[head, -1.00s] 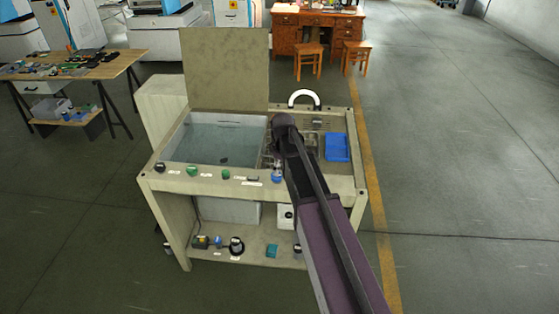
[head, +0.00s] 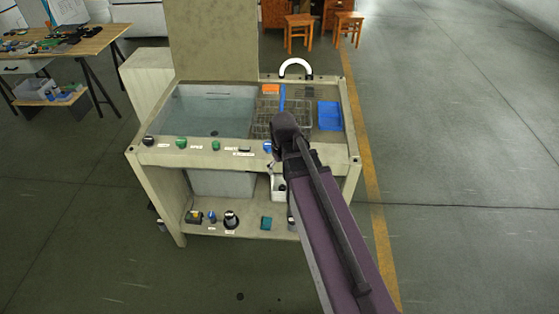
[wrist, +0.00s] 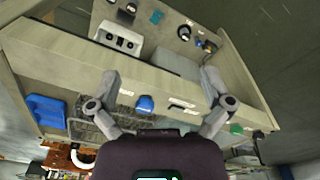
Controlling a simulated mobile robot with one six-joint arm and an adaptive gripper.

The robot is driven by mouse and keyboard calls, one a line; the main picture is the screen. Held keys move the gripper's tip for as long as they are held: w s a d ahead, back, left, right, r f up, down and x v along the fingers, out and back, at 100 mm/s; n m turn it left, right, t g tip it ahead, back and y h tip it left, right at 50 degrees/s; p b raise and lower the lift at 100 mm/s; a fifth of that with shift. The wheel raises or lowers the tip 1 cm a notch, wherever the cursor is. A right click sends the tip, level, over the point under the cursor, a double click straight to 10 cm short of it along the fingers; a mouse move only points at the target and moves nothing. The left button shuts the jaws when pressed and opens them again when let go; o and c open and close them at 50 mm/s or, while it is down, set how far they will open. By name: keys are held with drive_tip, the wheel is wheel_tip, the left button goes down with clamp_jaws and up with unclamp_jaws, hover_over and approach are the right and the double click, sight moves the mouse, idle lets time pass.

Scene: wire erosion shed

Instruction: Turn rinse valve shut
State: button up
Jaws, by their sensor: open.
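A rinse station has a row of controls along its front rail: a black knob (head: 148,141), two green knobs (head: 181,143) (head: 216,146), a dark switch (head: 245,149) and a blue knob (head: 267,146). Their labels are too small to read, so I cannot tell which is the rinse valve. In the wrist view the picture is upside down; the blue knob (wrist: 145,104) lies between the finger lines, and a green knob (wrist: 236,129) is right of the right finger. My gripper (wrist: 160,76) is open and empty, apart from the knobs. In the head view my arm hides it.
A water tank (head: 165,112) fills the station's left, with a raised panel (head: 213,40) behind. A blue tray (head: 329,116) is at right. The lower shelf (head: 250,225) holds several small parts. Floor is free right of the yellow line (head: 370,180).

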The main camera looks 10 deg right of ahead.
drive_tip(key=s+f+m+b, duration=0.1)
drive_tip(key=s+f+b, duration=0.1)
drive_tip(key=f+b, duration=0.8)
drive_tip(key=s+f+m+b, duration=0.1)
drive_tip(key=s+f+b, duration=0.2)
drive_tip(key=f+b, duration=0.8)
drive_tip(key=shift+s+f+m, duration=0.25)
drive_tip(key=shift+f+m, duration=0.05)
drive_tip(key=shift+f, duration=0.15)
drive_tip(key=shift+r, duration=0.1)
idle(0.6)
wheel_tip(320, 180, up, 11)
drive_tip(key=s+p, duration=0.1)
drive_tip(key=p, duration=1)
drive_tip(key=shift+s+g, duration=0.25)
drive_tip(key=shift+g, duration=0.05)
